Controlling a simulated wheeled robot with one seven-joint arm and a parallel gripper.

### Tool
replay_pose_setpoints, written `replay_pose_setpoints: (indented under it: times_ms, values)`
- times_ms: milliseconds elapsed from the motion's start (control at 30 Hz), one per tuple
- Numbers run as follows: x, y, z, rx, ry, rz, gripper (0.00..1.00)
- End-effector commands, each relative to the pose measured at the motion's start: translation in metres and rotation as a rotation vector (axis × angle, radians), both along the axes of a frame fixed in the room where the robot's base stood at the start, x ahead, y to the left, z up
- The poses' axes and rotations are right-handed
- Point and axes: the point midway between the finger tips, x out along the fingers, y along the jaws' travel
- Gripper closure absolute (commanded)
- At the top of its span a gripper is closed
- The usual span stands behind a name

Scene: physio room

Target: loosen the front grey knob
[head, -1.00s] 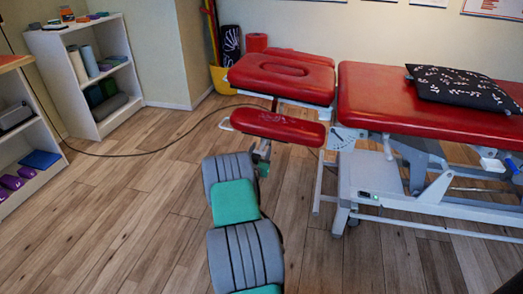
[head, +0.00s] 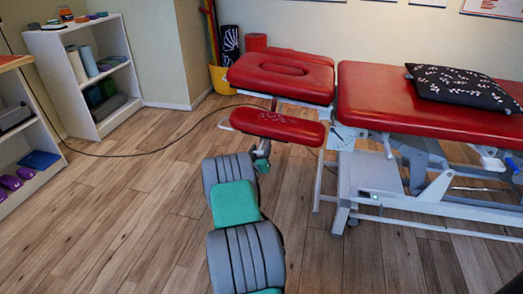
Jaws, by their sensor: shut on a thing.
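The treatment table has a red padded top (head: 430,100) and a red head section (head: 282,78). A separate red armrest pad (head: 278,126) sits lower on its near side. My gripper (head: 263,152) is at the end of my arm, just under the left part of this pad, at its support. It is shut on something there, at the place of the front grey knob. The knob itself is mostly hidden by my gripper and too small to make out clearly. The fingertips are also hard to see under the pad.
A black patterned cushion (head: 464,88) lies on the table. The table's grey frame (head: 400,203) stands to the right. A cable (head: 150,151) runs across the floor. A yellow bucket (head: 222,80) and white shelves (head: 92,75) stand behind.

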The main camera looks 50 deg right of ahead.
Motion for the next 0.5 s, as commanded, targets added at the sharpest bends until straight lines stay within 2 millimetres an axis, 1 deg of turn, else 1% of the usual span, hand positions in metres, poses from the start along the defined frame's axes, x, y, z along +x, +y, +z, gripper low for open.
replay_pose_setpoints:
  times_ms: [33, 500]
  values:
    - [0.0024, 0.0028, -0.0019, -0.014, 0.038, 0.007, 0.91]
    - [0.0021, 0.0029, -0.0015, -0.191, 0.448, 0.009, 0.91]
